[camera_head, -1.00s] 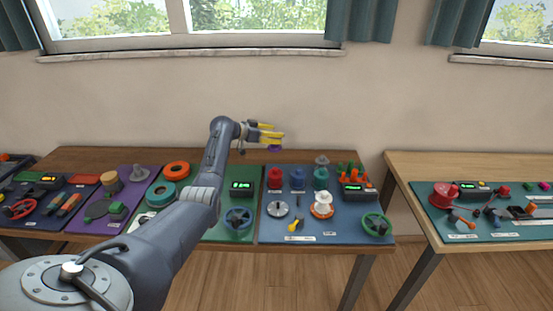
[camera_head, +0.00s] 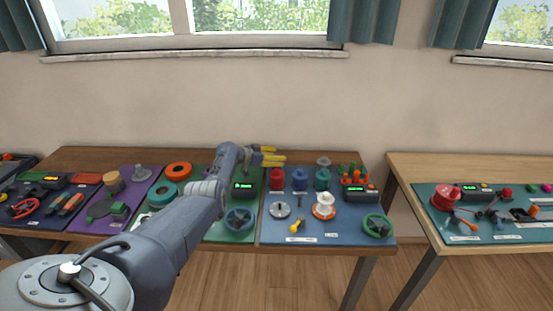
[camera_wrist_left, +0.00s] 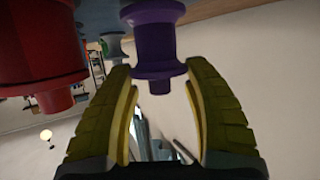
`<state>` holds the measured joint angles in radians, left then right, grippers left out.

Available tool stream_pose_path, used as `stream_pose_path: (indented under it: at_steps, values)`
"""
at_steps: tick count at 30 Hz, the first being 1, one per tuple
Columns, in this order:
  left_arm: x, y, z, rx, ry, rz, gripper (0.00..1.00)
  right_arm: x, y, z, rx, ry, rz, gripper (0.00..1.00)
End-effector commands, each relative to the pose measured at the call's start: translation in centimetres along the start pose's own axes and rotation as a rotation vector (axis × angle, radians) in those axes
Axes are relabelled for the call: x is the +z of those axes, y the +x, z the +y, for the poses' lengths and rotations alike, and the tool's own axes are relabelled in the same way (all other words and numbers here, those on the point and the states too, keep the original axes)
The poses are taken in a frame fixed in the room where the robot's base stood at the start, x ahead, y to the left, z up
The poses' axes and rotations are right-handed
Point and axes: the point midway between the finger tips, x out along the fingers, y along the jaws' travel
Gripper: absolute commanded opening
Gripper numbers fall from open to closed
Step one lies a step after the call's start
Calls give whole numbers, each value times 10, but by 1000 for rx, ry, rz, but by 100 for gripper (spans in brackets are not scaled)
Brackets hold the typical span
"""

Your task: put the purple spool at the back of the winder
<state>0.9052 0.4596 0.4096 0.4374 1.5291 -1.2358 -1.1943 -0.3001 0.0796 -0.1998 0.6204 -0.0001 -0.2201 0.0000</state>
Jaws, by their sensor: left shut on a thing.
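The purple spool (camera_wrist_left: 153,45) is between the yellow fingers of my left gripper (camera_wrist_left: 162,108) in the left wrist view, held at its narrow end. In the head view the left gripper (camera_head: 273,157) is low over the back edge of the blue mat (camera_head: 345,236), by the red spool (camera_head: 276,180). The purple spool is not distinguishable there. The red spool looms close at left in the wrist view. I cannot tell for certain which part is the winder. My right gripper is out of view.
A blue spool (camera_head: 299,178) and a teal spool (camera_head: 321,178) stand right of the red one. A display box (camera_head: 358,193) with orange pegs stands behind a green handwheel (camera_head: 377,226). A white spool (camera_head: 325,203) stands mid-mat. A gap separates the right table (camera_head: 415,166).

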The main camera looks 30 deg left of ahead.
Motion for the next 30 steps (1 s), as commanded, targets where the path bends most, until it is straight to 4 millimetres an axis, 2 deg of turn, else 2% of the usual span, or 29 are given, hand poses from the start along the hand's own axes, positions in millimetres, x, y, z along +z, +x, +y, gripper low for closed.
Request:
stream_pose_path:
  at_steps: [16,17,18,19,30]
  values:
    - [8,3,0,-1,-1,0,23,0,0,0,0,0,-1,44]
    - [8,3,0,-1,0,0,55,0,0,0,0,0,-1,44]
    - [8,2,0,-1,1,-1,60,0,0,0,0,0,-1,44]
    - [8,2,0,-1,1,-1,62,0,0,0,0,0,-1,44]
    - [7,2,0,0,2,-1,62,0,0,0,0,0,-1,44]
